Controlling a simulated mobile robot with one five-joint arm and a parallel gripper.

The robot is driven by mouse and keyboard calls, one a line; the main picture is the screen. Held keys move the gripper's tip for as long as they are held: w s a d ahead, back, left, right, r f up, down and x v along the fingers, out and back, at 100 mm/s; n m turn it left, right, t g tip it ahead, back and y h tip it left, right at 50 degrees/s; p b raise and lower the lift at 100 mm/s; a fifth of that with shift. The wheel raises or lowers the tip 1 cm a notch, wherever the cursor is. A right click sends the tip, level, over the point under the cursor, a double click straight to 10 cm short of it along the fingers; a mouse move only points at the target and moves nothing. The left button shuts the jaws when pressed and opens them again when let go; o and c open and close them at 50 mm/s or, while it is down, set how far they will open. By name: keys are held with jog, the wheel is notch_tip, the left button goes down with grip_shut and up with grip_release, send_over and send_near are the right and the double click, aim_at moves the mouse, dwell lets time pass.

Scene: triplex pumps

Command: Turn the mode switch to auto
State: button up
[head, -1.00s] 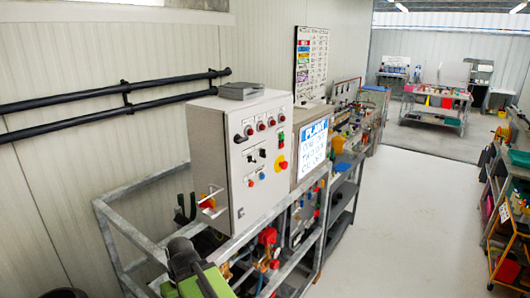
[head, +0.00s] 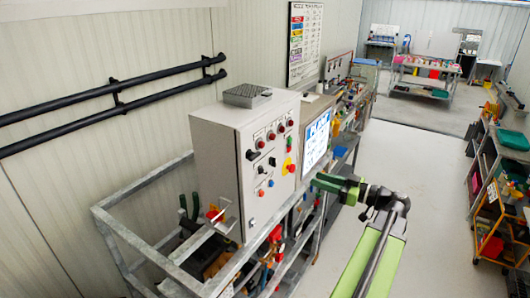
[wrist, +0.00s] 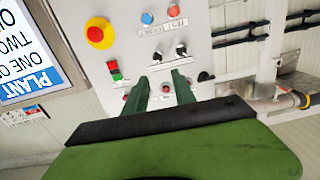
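The grey control cabinet (head: 222,160) stands on a metal frame in the head view. Its front panel has two small black rotary switches, left (head: 260,170) and right (head: 272,161); I cannot tell which is the mode switch, as labels are unreadable. In the wrist view the panel appears inverted, and the two switches (wrist: 157,57) (wrist: 181,50) sit just beyond my fingertips. My gripper (wrist: 162,76) is open and empty, its green fingers apart, pointing at the panel.
A red emergency stop (wrist: 99,33), a green-and-red button pair (wrist: 114,72), and blue (wrist: 147,18) and orange (wrist: 173,10) buttons are near the switches. A larger black handle (head: 252,155) is at the panel's left. The aisle floor (head: 430,170) is clear.

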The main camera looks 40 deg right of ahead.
aim_at(274, 162)
jog(key=d+x, duration=0.1)
jog(key=x, duration=1.6)
jog(key=shift+r, duration=0.5)
jog(key=shift+c, duration=0.3)
grip_shut()
jog(key=shift+w, duration=0.1)
